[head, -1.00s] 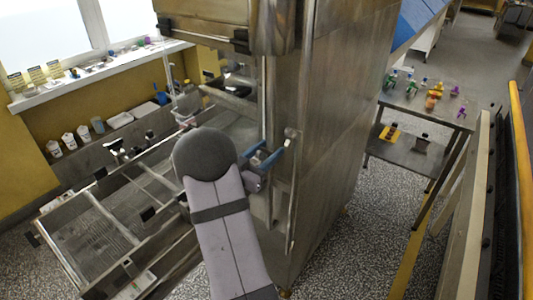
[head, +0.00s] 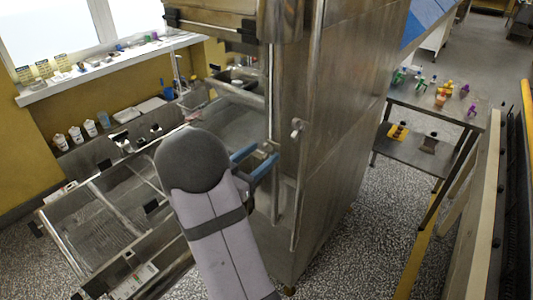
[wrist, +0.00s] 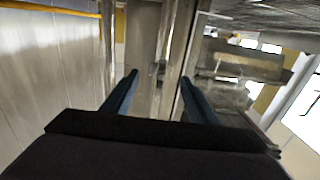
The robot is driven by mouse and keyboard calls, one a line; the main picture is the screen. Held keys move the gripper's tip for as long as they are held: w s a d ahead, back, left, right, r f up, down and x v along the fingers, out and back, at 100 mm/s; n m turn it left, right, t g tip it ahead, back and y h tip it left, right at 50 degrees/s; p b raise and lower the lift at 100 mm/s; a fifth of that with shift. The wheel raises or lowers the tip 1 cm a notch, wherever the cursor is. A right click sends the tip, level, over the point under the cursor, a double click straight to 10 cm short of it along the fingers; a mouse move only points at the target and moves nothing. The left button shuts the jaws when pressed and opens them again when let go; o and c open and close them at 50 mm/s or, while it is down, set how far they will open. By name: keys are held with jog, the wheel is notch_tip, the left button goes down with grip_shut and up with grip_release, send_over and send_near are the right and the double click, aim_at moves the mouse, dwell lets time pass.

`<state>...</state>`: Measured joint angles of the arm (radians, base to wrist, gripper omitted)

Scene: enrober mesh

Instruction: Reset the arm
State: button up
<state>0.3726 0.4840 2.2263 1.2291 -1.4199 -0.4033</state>
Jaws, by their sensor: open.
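My gripper (head: 266,152) is open, with two blue fingers apart and nothing seen between them. In the head view it is beside the tall steel machine (head: 335,130), near a vertical rail, partly behind my grey arm. In the wrist view the blue fingers of my gripper (wrist: 160,85) point ahead toward blurred upright steel parts (wrist: 172,50). I cannot tell whether the fingertips touch any of them.
A mesh conveyor frame (head: 95,225) lies left of my arm. A windowsill (head: 110,67) holds small items, with white bottles (head: 75,134) below. A steel table (head: 462,108) with coloured items stands right. A yellow rail (head: 527,110) runs along the right edge.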

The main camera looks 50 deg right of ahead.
jog(key=shift+a, duration=0.3)
